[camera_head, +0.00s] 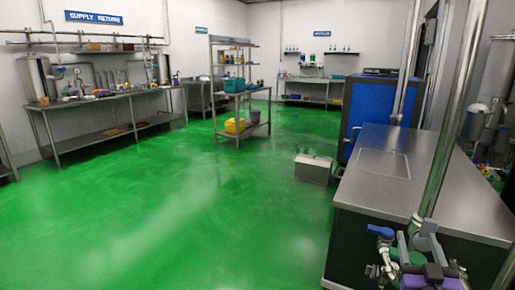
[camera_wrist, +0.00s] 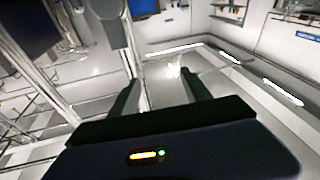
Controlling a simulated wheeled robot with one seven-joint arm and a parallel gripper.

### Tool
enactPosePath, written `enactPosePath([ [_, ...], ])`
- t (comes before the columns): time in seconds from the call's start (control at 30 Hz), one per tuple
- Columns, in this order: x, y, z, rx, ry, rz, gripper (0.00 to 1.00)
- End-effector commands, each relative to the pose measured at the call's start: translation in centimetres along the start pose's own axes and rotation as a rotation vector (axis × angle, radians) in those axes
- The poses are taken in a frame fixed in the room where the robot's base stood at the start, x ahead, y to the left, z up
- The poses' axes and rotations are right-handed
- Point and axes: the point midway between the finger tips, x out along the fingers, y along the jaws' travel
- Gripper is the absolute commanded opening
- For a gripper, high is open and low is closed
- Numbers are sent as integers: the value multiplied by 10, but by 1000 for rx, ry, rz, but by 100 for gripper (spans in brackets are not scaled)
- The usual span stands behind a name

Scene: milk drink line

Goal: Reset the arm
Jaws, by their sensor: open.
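My gripper (camera_wrist: 162,80) shows in the wrist view with its two dark fingers spread apart. Nothing is between the fingers, and no object touches them. The wrist view is tilted and looks toward pale walls and light strips, so the gripper faces up and away from the floor.
A steel counter (camera_head: 440,185) with a pipe and a blue-handled valve (camera_head: 381,232) stands close at right, beside a blue machine (camera_head: 375,108). A steel box (camera_head: 313,169) sits on the floor. A long sink table (camera_head: 95,98) lines the left wall. The green floor (camera_head: 170,215) is open ahead.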

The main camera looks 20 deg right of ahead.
Motion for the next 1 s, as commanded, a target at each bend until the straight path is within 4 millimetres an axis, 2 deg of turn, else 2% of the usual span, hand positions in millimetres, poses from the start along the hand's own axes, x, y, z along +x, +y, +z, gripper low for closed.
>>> enactPosePath([
  [0.03,-20,-13,-1,-8,-1,-39,56],
  [0.2,-90,-52,-5,-18,1,-166,56],
  [0.5,-216,-97,-24,9,-47,-369,56],
  [0.73,-305,-109,-48,51,-131,-500,56],
  [1.0,-394,-103,-75,90,-292,-619,56],
])
